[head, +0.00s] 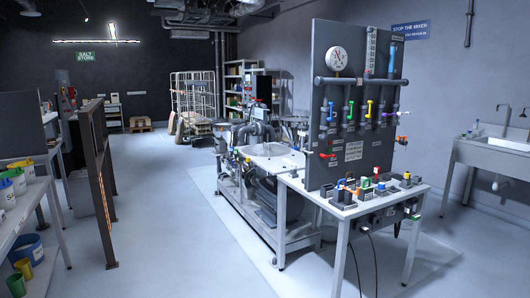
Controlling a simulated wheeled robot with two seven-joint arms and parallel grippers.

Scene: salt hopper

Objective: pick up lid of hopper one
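A steel machine on a frame (255,200) stands in the middle of the room, behind a bench. A pale, basin-like top (272,150) shows on it. Round grey parts show behind that top, with pipes and a dark upright unit (261,88) among them. They are too small and too far for me to tell which is hopper one or its lid. The control panel hides part of the machine's right side. Neither of my grippers is in view.
A white bench (345,207) with coloured valve handles and a tall grey panel (350,100) stands right of centre. Shelves with tubs (22,205) and a brown post frame (97,180) line the left. A sink (500,150) is at right. The floor (160,220) at centre-left is clear.

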